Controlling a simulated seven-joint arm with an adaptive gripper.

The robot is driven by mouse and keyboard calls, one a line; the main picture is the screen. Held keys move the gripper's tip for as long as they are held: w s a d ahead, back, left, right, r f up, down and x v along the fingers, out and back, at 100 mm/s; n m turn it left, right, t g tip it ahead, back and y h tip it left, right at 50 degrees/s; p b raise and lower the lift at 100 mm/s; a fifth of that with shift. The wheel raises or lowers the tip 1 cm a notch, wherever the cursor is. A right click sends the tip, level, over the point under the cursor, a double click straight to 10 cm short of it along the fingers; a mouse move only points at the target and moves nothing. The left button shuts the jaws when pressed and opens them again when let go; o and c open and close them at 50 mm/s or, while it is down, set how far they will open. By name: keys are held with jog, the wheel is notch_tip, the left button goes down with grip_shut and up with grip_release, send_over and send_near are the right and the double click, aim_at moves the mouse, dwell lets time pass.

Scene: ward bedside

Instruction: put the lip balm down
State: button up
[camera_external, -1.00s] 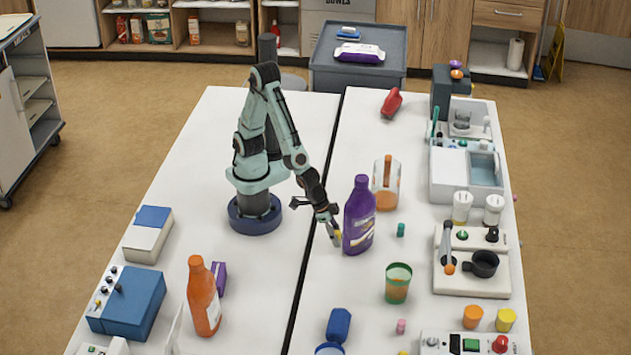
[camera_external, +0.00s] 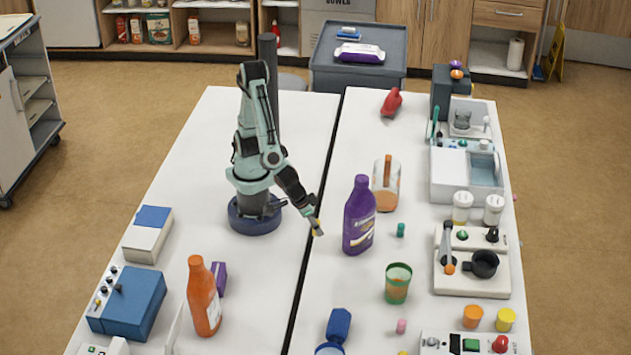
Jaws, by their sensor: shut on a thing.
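My gripper (camera_external: 314,222) points down and to the right, left of the purple bottle (camera_external: 359,217). It is shut on a small yellow tube, which I take to be the lip balm (camera_external: 317,232). The tube's lower end shows below the fingertips; the rest is hidden by the fingers. It is low over the white table, close to the dark seam. I cannot tell whether it touches the tabletop.
Right of the seam stand a clear orange-striped container (camera_external: 386,186), a small teal cylinder (camera_external: 401,230) and a green cup (camera_external: 398,284). An orange bottle (camera_external: 203,298) and purple box (camera_external: 219,278) stand front left. The table (camera_external: 268,290) between is clear.

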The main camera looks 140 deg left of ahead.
jog(key=d+f, duration=0.5)
jog(key=d, duration=0.5)
jog(key=m+t, duration=0.1)
jog(key=m, duration=0.2)
send_over(267, 298)
jog(key=s+d, duration=0.1)
notch_tip(267, 298, down, 4)
jog(key=shift+h, duration=0.3)
jog(key=shift+f, duration=3.75)
jog(key=shift+f, duration=0.15)
jog(key=o, duration=0.8)
